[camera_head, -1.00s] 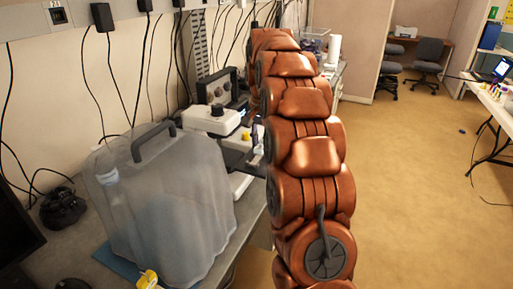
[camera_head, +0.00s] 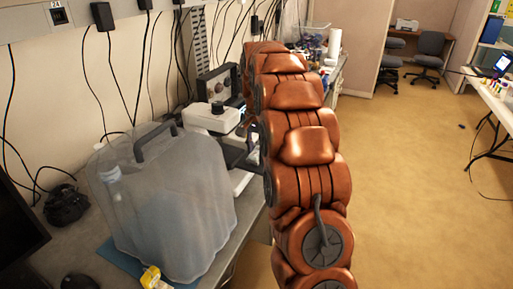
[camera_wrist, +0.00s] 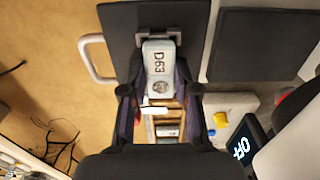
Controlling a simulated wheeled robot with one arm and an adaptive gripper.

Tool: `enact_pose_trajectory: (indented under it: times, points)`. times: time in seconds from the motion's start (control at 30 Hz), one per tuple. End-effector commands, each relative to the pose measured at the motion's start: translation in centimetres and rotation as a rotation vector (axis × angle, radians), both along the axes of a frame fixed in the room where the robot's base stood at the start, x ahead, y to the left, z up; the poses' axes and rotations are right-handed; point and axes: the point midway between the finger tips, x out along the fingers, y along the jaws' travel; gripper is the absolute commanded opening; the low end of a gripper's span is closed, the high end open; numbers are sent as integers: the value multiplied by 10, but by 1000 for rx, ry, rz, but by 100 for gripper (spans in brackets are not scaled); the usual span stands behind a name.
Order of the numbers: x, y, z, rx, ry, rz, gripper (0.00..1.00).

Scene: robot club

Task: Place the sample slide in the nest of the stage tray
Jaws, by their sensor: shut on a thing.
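The sample slide (camera_wrist: 159,62) is a pale plate marked D63 with a round spot on it. In the wrist view it lies between the two dark fingers of my gripper (camera_wrist: 161,78), which is shut on it. Its far end is at a grey bracket (camera_wrist: 174,35) on a dark plate (camera_wrist: 122,30), which looks like the stage tray and its nest. I cannot tell whether the slide touches the bracket or is above it. In the head view, my arm hides most of the gripper and the slide beside the white microscope (camera_head: 212,118).
The wrist view shows a pale handle (camera_wrist: 92,62), a wooden rack (camera_wrist: 168,120), a display reading OFF (camera_wrist: 243,146) and a second dark plate (camera_wrist: 262,45). Open floor (camera_head: 410,190) lies to the right.

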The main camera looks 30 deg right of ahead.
Motion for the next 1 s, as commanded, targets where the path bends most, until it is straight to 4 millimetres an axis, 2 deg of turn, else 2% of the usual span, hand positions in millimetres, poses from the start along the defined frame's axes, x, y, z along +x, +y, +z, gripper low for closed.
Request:
enact_pose_trajectory:
  times: [0.03, 0.07, 0.3, 0.67, 1.0]
  points:
    - [0, 0, 0, 0, 0, 0, 0]
    - [0, 0, 0, 0, 0, 0, 31]
    - [0, 0, 0, 0, 0, 0, 55]
    - [0, 0, 1, -1, -1, 0, 55]
    - [2, -1, 31, -3, -5, 0, 55]
